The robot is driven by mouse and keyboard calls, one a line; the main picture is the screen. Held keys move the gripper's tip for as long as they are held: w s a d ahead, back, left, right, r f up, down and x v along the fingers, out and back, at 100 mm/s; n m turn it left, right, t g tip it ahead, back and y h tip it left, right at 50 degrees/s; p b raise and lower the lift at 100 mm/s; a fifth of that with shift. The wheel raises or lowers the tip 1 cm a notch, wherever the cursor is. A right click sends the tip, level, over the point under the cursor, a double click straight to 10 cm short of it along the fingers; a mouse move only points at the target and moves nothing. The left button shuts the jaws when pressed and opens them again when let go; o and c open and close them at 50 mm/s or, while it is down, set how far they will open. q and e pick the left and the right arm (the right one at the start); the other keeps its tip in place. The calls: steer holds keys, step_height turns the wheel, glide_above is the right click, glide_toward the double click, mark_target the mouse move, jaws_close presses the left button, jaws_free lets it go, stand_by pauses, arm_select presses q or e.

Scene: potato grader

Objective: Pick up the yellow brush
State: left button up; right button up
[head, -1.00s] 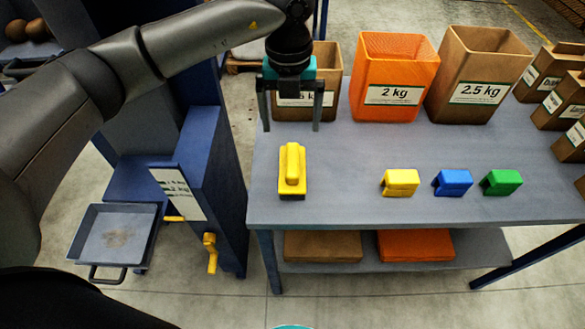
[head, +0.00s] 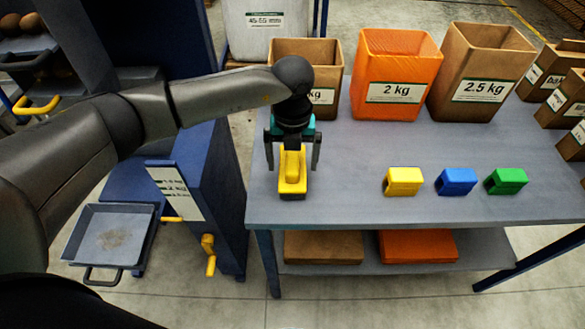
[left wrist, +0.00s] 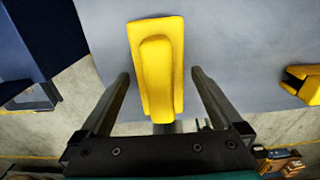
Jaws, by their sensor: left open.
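The yellow brush (head: 292,172) lies on the left part of the grey table (head: 345,205), its raised handle facing up. My left gripper (head: 293,168) is over the brush, open, with one finger to each side of it in the head view. In the left wrist view the brush (left wrist: 158,68) lies between and beyond the two open fingers (left wrist: 160,80), and neither finger appears to touch it. The gap in height between fingers and brush is hard to judge. My right gripper is not in view.
Yellow (head: 403,181), blue (head: 455,181) and green (head: 506,181) blocks stand in a row to the right. Behind are an orange 2 kg bin (head: 394,75), a brown 2.5 kg bin (head: 480,72) and another brown bin (head: 322,60). A blue machine (head: 215,190) stands left of the table.

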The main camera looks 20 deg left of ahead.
arm_select(q)
step_height(320, 180, down, 2)
steer(key=shift+f, duration=0.1)
steer(key=c, duration=1.5)
